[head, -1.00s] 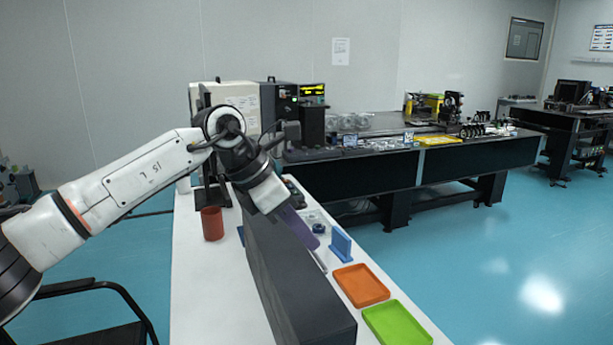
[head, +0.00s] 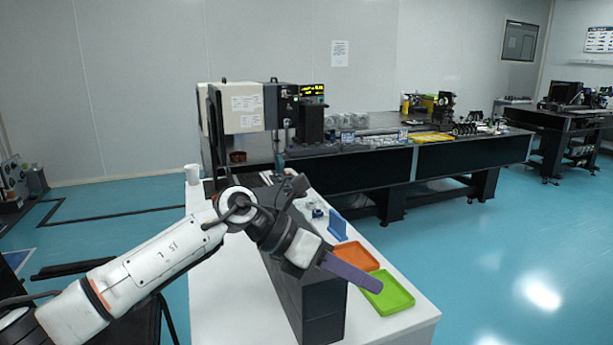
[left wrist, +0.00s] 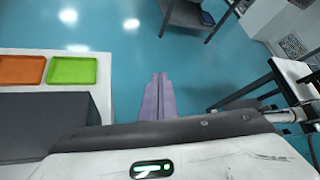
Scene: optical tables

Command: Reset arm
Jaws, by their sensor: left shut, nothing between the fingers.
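My left gripper (head: 352,272) comes in from the left in the head view. Its purple fingers are shut with nothing between them, and they point to the lower right, above the dark box and in front of the trays. In the left wrist view the closed purple fingers (left wrist: 158,97) show over the blue floor, to the right of the table edge. My right gripper is not in view.
A long dark box (head: 322,306) stands on the white table (head: 215,300). An orange tray (head: 355,254) and a green tray (head: 391,297) lie beside it, with a blue holder (head: 337,226) behind. A black optical table (head: 440,158) stands farther back.

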